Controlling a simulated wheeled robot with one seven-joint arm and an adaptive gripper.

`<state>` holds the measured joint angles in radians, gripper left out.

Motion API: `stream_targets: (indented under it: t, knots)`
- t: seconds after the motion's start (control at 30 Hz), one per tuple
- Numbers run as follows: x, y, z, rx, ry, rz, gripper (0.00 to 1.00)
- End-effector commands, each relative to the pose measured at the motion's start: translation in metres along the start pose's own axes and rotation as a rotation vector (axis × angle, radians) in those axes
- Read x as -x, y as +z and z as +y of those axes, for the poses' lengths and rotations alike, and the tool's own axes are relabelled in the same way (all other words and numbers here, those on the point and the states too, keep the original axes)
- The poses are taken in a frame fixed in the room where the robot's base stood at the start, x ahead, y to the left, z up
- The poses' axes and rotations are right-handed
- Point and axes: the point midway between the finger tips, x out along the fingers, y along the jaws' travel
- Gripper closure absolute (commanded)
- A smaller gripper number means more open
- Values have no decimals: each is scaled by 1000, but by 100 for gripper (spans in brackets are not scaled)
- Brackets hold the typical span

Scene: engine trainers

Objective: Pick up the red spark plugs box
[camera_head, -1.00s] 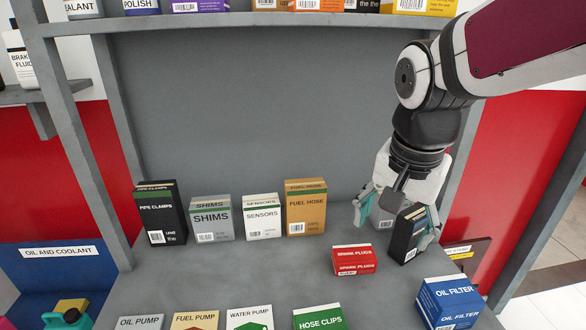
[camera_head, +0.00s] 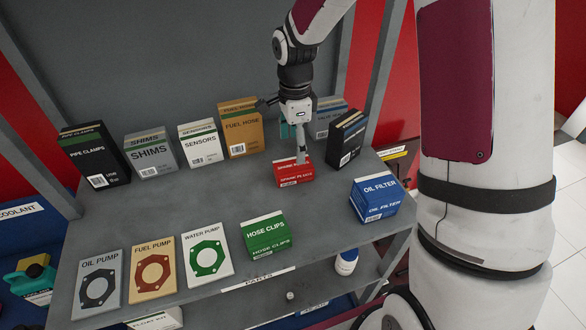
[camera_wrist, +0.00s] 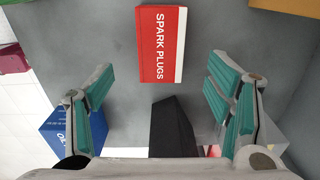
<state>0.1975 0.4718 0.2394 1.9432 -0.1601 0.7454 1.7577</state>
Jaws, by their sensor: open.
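The red spark plugs box (camera_head: 294,180) lies on the grey shelf, right of the middle. My gripper (camera_head: 294,146) is above it and slightly behind, pointing down; one finger overlaps the box in the head view. In the wrist view the spark plugs box (camera_wrist: 160,44) shows its labelled red face and white edge at the top centre. The open fingers of my gripper (camera_wrist: 160,85) are spread wider than the box, and nothing is between their tips. Whether a finger touches the box cannot be told.
A black box (camera_head: 346,138) and a grey box (camera_head: 328,115) stand close on the right and behind. The blue oil filter box (camera_head: 376,197) is at front right, the green hose clips box (camera_head: 266,236) in front. The fuel hose box (camera_head: 241,127) stands behind left.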

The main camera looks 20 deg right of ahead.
Motion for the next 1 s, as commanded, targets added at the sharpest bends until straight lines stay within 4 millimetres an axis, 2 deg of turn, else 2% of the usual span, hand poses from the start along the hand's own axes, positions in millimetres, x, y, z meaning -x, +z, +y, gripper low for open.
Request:
stream_targets:
  t: [0.1, 0.47, 0.7, 0.83, 1.0]
  knots:
    - [-21, 0, 1, 1, 4, -1, 27]
    - [-49, 1, 1, 1, 3, -1, 27]
    - [-80, 2, 0, 1, 3, -1, 27]
    - [-89, 2, -1, 2, 0, -1, 27]
    - [-90, 2, -1, 1, -1, 0, 27]
